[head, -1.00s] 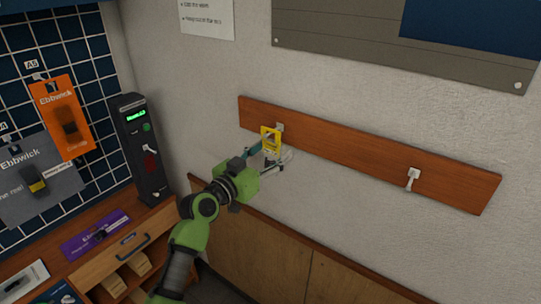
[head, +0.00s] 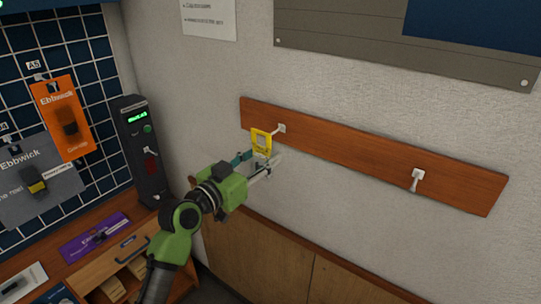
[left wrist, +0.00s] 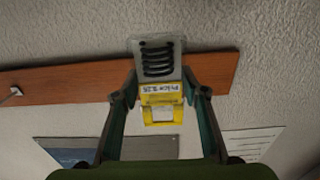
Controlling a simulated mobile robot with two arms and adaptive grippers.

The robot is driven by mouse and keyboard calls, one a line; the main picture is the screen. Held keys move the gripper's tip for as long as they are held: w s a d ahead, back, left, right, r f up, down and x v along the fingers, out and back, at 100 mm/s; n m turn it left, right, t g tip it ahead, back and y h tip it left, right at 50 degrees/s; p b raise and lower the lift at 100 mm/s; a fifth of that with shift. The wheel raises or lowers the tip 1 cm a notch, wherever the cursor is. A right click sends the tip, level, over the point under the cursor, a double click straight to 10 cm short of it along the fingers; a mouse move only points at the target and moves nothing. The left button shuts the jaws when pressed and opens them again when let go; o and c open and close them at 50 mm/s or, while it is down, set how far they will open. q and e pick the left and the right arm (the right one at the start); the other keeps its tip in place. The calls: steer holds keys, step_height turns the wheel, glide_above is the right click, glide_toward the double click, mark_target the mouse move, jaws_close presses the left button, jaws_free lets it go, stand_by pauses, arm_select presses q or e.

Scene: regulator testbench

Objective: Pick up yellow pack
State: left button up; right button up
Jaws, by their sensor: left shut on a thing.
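The yellow pack (head: 261,137) is upright at the tip of my left gripper (head: 262,157), in front of the left hook (head: 281,129) on the wooden board. In the left wrist view, my left gripper (left wrist: 160,84) is shut on the pack (left wrist: 160,105), a finger on each side. That view shows a grey part with a black coil, a white label strip and a yellow end with a pale window. The hook's peg reaches toward the pack's top; I cannot tell if it is clear of the peg. My right gripper is not in view.
The wooden board (head: 350,153) is fixed to the wall, with an empty right hook (head: 416,177). A black device (head: 142,150) stands at left, beside a grid rack with an orange pack (head: 63,120) and a grey pack (head: 40,182). A low wooden cabinet (head: 285,255) runs below.

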arm_select(q)
steer(key=b+v, duration=0.3)
steer(key=v, duration=1)
steer(key=shift+s, duration=0.2)
steer(key=shift+a, duration=0.15)
